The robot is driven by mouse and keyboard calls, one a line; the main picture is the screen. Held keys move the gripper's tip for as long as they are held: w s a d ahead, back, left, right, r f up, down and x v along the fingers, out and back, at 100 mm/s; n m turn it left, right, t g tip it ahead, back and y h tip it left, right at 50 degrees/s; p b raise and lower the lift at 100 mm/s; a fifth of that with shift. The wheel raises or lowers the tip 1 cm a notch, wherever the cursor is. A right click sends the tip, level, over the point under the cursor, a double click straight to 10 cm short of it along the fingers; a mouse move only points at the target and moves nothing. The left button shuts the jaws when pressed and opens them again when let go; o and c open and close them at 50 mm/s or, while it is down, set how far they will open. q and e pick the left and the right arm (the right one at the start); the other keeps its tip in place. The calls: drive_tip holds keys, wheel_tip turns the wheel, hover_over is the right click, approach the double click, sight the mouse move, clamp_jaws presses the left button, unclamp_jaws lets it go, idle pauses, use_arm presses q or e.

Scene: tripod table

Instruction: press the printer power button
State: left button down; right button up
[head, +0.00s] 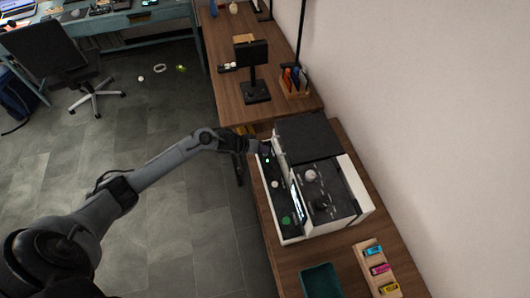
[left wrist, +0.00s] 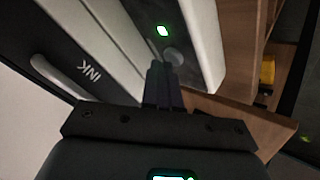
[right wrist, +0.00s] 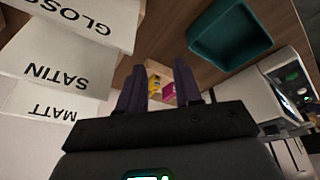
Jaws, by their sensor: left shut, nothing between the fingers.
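The printer (head: 349,205) is a white and black machine on the wooden desk in the head view. In the left wrist view its dark front strip carries a lit green light (left wrist: 162,30) and a round grey button (left wrist: 174,56). My left gripper (left wrist: 165,68) is shut and empty, its fingertips at the near edge of that button; I cannot tell whether they touch it. In the head view the left gripper (head: 264,149) is at the strip's far end and hides the button. My right gripper (right wrist: 156,68) is open and empty in the right wrist view.
A teal bin (head: 321,282) and a wooden tray with ink cartridges (head: 378,269) stand in front of the printer. White stacks marked GLOSS, SATIN and MATT (right wrist: 45,70) show in the right wrist view. A small screen on a stand (head: 252,55) stands farther back.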

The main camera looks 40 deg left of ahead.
sight(263, 154)
idle(0.4)
use_arm(q)
drive_tip(key=shift+r+p, duration=0.65)
drive_tip(key=shift+p, duration=0.45)
wheel_tip(263, 154, up, 6)
drive_tip(key=p, duration=0.6)
drive_tip(key=shift+p, duration=0.4)
